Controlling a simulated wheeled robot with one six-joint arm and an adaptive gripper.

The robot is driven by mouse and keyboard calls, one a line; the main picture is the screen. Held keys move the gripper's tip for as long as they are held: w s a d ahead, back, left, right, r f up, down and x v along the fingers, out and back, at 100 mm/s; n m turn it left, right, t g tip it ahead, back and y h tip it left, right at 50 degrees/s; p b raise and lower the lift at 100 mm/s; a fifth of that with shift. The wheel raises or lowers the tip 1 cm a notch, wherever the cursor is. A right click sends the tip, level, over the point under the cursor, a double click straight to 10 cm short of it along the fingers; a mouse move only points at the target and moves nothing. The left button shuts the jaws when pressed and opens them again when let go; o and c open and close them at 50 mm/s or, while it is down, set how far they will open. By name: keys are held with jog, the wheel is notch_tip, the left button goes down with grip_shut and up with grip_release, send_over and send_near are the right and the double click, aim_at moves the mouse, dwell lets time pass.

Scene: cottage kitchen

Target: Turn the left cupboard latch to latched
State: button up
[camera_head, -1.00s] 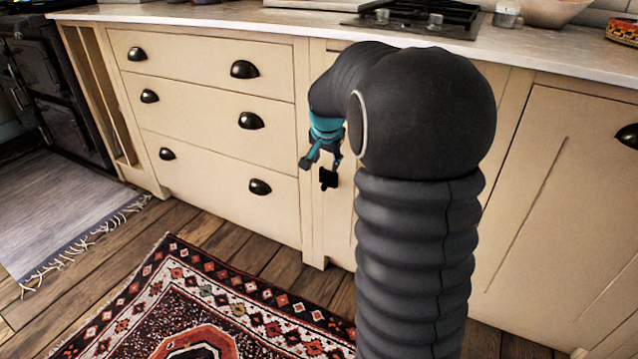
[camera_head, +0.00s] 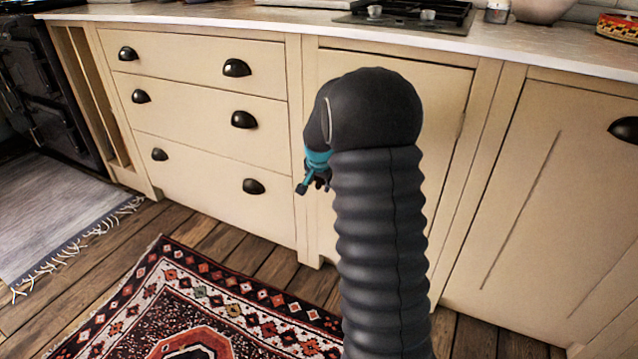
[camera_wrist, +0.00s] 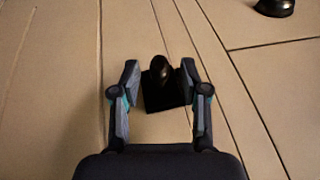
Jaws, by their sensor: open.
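The left cupboard latch is a small black square plate (camera_wrist: 158,100) with a dark oval knob (camera_wrist: 161,71) on the cream cupboard front, in the wrist view. The knob's long side runs up and down in that view; I cannot tell whether the latch is latched. My gripper (camera_wrist: 159,68) is open, one finger either side of the knob, with gaps and no clear contact. In the head view my gripper (camera_head: 312,184) is low in front of the left edge of the cupboard door (camera_head: 440,100), partly hidden by my arm, and the latch is not clearly visible there.
Drawers with black cup handles (camera_head: 243,119) stand to the left. Another cupboard (camera_head: 540,190) with a black handle (camera_head: 624,129) stands to the right. The worktop (camera_head: 300,17) with a hob (camera_head: 405,15) runs above. A patterned rug (camera_head: 200,300) lies on the wooden floor.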

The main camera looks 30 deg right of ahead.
jog(key=shift+f, duration=0.2)
grip_shut()
jog(key=shift+w, duration=0.1)
jog(key=shift+a+f+g+h, duration=0.1)
jog(key=shift+g+h, duration=0.5)
jog(key=shift+g, duration=0.1)
